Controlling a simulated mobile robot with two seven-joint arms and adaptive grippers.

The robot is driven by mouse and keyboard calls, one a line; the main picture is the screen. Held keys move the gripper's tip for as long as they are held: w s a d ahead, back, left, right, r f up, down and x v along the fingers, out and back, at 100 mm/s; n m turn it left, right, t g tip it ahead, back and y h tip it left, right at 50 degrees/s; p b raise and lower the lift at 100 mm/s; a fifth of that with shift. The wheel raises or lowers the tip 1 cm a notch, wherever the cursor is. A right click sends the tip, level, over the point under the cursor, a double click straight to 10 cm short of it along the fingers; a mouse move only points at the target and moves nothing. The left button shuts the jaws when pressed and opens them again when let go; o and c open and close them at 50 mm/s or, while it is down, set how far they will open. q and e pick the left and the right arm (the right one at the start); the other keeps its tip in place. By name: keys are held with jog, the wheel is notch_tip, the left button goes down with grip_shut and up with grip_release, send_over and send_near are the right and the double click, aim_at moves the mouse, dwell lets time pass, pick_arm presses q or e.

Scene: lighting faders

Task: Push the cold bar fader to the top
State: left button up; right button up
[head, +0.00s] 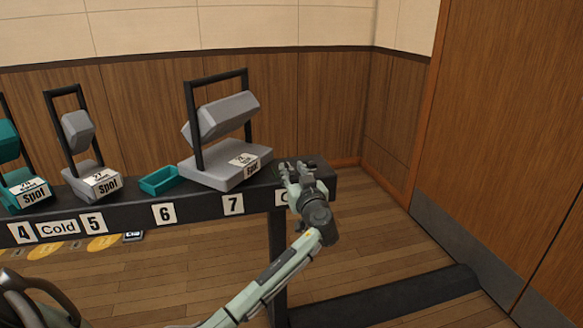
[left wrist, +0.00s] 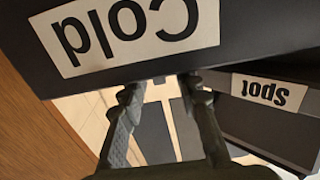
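No fader shows clearly in either view. A white label reading "Cold" (head: 58,228) is on the front of a black bar (head: 190,211), between labels 4 and 5. Another label (head: 281,198) at the bar's right end begins with C, the rest hidden behind my left gripper (head: 290,168). In the left wrist view a "Cold" label (left wrist: 125,32) is upside down on a dark face, just beyond my left gripper (left wrist: 163,82). Its fingers are apart with nothing between them. I cannot tell if they touch the dark face. My right gripper is not in view.
Grey lamps (head: 225,118) (head: 78,132) and a teal lamp (head: 10,150) stand on the bar, with a teal tray (head: 160,180) between. A "Spot" label (left wrist: 269,92) is close to my left gripper. Yellow discs (head: 104,243) show below the bar.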

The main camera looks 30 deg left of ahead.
pick_arm(q)
jog(key=shift+w+a, duration=0.4)
jog(key=shift+a, duration=0.05)
grip_shut()
